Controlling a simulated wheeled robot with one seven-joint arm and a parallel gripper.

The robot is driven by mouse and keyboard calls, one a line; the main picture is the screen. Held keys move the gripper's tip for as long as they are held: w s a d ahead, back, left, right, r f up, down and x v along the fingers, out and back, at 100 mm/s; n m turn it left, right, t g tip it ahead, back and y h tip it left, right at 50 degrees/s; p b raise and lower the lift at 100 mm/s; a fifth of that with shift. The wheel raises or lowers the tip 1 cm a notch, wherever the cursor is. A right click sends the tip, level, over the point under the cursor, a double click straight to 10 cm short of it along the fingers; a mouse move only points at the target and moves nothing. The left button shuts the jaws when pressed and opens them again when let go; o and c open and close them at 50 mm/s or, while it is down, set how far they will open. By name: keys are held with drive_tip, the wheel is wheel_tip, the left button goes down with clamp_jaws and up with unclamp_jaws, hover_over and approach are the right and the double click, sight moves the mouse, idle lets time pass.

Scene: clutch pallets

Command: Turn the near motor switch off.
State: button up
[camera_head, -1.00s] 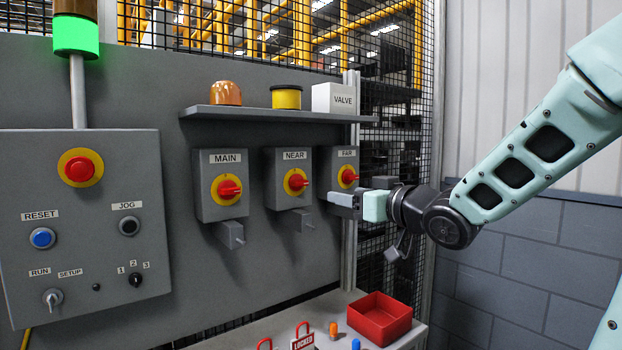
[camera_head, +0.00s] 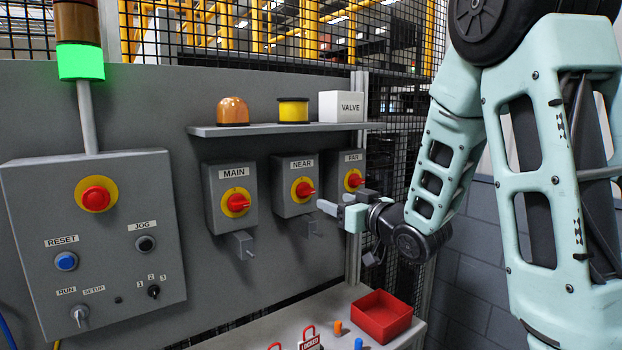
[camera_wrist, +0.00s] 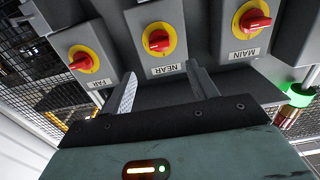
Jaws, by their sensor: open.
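The near motor switch (camera_head: 294,188) is a grey box labelled NEAR with a red knob on a yellow disc, between the MAIN and FAR switches. Its red knob (camera_head: 305,189) points sideways to the right. My gripper (camera_head: 326,207) is open and empty, just right of and slightly below that knob, apart from it. In the wrist view, upside down, the NEAR knob (camera_wrist: 159,41) shows beyond and between the two spread fingers (camera_wrist: 162,88). The knob is not between the fingertips.
The MAIN switch (camera_head: 230,196) is to the left and the FAR switch (camera_head: 347,167), partly hidden by my gripper, to the right. A shelf (camera_head: 290,130) runs above. Below, a bench holds a red tray (camera_head: 381,316), padlocks and small pegs. A control box (camera_head: 110,240) stands at left.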

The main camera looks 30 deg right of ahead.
sight(310, 192)
drive_tip(key=w+p, duration=0.7)
drive_tip(key=w, duration=0.4)
drive_tip(key=shift+a, duration=0.2)
drive_tip(key=c, duration=0.9)
